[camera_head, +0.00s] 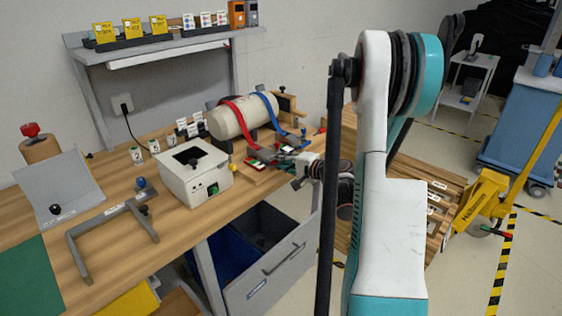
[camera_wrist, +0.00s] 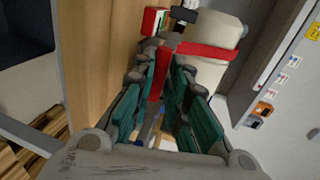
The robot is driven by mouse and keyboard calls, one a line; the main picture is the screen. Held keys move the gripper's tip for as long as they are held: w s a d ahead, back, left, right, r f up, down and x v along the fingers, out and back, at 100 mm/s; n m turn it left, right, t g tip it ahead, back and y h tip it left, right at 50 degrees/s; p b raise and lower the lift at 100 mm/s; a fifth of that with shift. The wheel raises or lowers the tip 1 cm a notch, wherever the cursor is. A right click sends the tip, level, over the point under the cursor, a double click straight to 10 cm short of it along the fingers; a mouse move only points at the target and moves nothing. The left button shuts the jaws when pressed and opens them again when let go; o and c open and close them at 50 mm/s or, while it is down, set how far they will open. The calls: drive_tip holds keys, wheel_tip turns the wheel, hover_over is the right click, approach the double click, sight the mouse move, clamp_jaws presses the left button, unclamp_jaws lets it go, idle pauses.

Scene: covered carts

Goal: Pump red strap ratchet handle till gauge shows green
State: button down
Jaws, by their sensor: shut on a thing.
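A cream cylinder (camera_head: 240,117) lies on a wooden base at the bench's right end. A red strap (camera_head: 237,112) and a blue strap (camera_head: 267,104) run over it. My gripper (camera_head: 280,157) is at the front of the base, below the red strap. In the wrist view my gripper's teal fingers (camera_wrist: 165,72) close around a red handle-like piece (camera_wrist: 157,84); the fingers partly hide it. The red strap (camera_wrist: 208,50) crosses just beyond the fingertips. A small red, white and green gauge block (camera_wrist: 153,21) stands beside them; its reading is too small to tell.
A white box (camera_head: 180,172) and a grey metal bracket (camera_head: 110,225) stand on the bench to the left. Below are open bins and a drawer (camera_head: 270,275). A slatted wooden pallet (camera_head: 420,190) is at the right. A shelf (camera_head: 150,52) hangs behind.

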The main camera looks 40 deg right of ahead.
sight(268, 153)
drive_tip(key=shift+r+p, duration=0.25)
drive_tip(key=shift+p, duration=0.15)
drive_tip(key=shift+w+r+g+p, duration=0.15)
drive_tip(key=shift+r+g+p, duration=0.65)
drive_tip(key=shift+p, duration=0.3)
drive_tip(key=w+r+g+p, duration=0.7)
drive_tip(key=r+g+p, duration=0.2)
drive_tip(key=p, duration=0.3)
drive_tip(key=shift+w+a+h, duration=0.2)
drive_tip(key=shift+a+h, duration=0.1)
drive_tip(key=shift+r, duration=0.15)
drive_tip(key=c, duration=1.7)
unclamp_jaws()
drive_tip(key=shift+w, duration=0.15)
drive_tip(key=shift+o, duration=0.2)
